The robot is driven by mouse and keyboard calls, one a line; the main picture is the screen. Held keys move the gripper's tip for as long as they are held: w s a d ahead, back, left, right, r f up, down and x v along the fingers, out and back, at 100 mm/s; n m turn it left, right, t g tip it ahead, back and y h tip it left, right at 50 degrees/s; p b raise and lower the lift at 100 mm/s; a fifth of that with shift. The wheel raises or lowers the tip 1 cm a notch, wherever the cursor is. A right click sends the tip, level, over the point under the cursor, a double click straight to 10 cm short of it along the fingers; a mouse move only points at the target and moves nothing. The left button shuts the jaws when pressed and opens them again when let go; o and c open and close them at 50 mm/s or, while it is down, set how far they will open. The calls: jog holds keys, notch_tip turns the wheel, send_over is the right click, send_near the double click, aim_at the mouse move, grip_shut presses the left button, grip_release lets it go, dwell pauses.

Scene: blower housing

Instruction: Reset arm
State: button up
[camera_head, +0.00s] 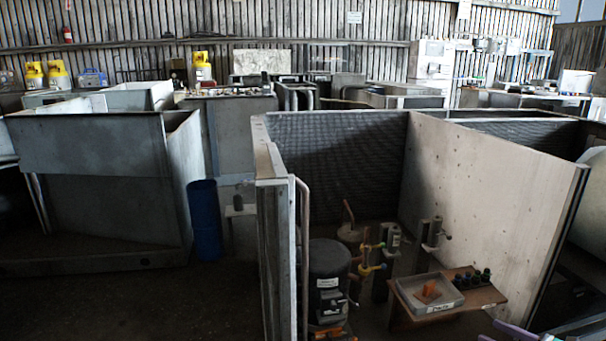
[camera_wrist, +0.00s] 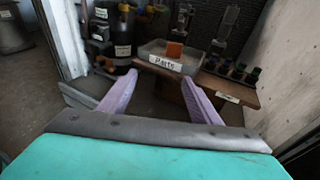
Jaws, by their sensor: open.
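My gripper (camera_wrist: 159,100) shows in the wrist view with its two purple fingers apart and nothing between them. It points toward a small wooden table with a grey tray labelled "Parts" (camera_wrist: 160,66). An orange piece (camera_wrist: 174,50) stands in the tray. In the head view, the tip of my gripper (camera_head: 519,331) shows at the bottom right edge, in front of and below the wooden table (camera_head: 477,300). The tray (camera_head: 408,301) and the orange piece (camera_head: 428,292) rest on that table.
A black compressor (camera_head: 328,277) and copper-coloured piping stand left of the table, inside an open metal housing (camera_head: 490,190). Several dark knobs (camera_head: 472,279) stand on the table right of the tray. A blue bin (camera_head: 205,220) stands outside, left.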

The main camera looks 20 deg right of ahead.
jog(key=w+a+r+n+g+y+p, duration=0.1)
jog(key=w+a+n+g+y+p, duration=0.2)
jog(key=w+a, duration=0.55)
jog(key=w+a+y+p, duration=0.2)
jog(key=w+a+p, duration=0.3)
jog(key=a, duration=0.6)
jog(key=a+f+n+g+y+p, duration=0.15)
jog(key=a+g+p, duration=0.25)
jog(key=a, duration=0.8)
jog(key=a+f+n+g+y+p, duration=0.1)
jog(key=a+f+n+g+p, duration=0.25)
jog(key=a, duration=0.95)
jog(key=s+a+f+n+g+h+p, duration=0.25)
jog(key=s+a+n+g+p, duration=0.2)
jog(key=s+a, duration=0.4)
jog(key=s+a+f+n+g+h+p, duration=0.25)
jog(key=s+a+n+g+p, duration=0.2)
jog(key=s+a, duration=0.45)
jog(key=s+d+f+n+g+h+p, duration=0.2)
jog(key=s+d+n+h+p, duration=0.1)
jog(key=s+n, duration=0.5)
jog(key=s+d+f+n+t+h, duration=0.1)
jog(key=d+f+n+h, duration=0.1)
jog(key=d+n+h, duration=0.2)
jog(key=d+n, duration=0.3)
jog(key=shift+s+d, duration=0.4)
